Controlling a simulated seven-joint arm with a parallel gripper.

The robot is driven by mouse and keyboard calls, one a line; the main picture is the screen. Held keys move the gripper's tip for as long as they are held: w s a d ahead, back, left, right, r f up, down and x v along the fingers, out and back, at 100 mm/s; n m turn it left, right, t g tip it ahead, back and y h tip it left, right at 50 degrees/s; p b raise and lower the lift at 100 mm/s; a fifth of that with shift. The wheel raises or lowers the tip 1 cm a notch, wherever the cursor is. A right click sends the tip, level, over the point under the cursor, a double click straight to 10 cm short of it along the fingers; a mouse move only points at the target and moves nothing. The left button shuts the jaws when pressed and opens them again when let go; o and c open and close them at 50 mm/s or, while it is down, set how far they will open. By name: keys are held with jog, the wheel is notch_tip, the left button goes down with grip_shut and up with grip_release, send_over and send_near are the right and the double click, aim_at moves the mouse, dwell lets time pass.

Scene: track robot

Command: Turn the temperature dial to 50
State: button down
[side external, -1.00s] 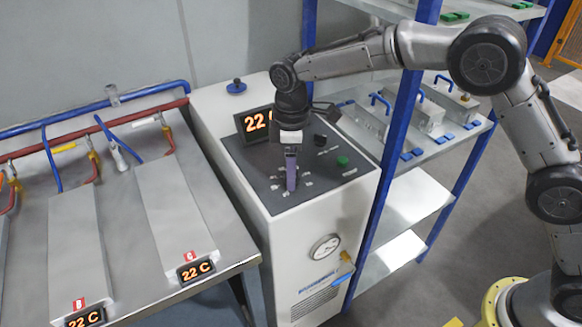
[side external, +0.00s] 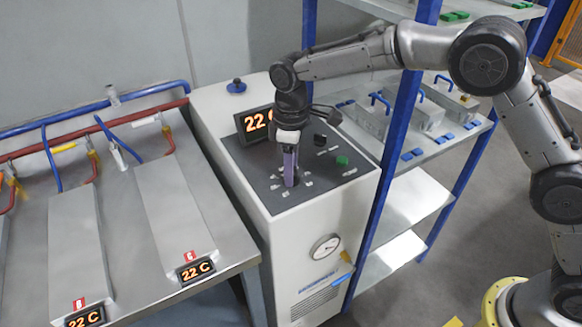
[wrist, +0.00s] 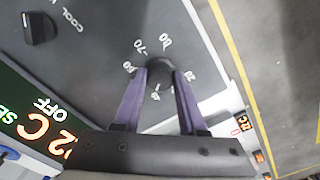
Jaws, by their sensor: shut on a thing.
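The temperature dial (wrist: 161,68) is a dark round knob on the machine's dark top panel, ringed by white number marks, with 60 and 70 readable on its far side in the wrist view. My gripper (wrist: 161,72) has its two purple fingers on either side of the dial, shut on it. In the side view my gripper (side external: 289,182) points straight down at the panel and hides the dial. The dial's pointer cannot be made out. The display (side external: 256,123) beside it reads 22 C; OFF also shows on the display in the wrist view (wrist: 52,108).
A black knob (side external: 320,140) and a green button (side external: 342,161) sit on the panel near my gripper. A blue-framed shelf rack (side external: 402,110) stands close on the right. A metal bench (side external: 120,240) with plates and 22 C readouts is on the left.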

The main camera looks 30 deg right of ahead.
jog(key=m, duration=0.6)
jog(key=shift+r+m, duration=0.1)
jog(key=shift+m, duration=0.2)
dwell(0.4)
jog(key=shift+c, duration=2.3)
grip_release()
notch_tip(320, 180, up, 14)
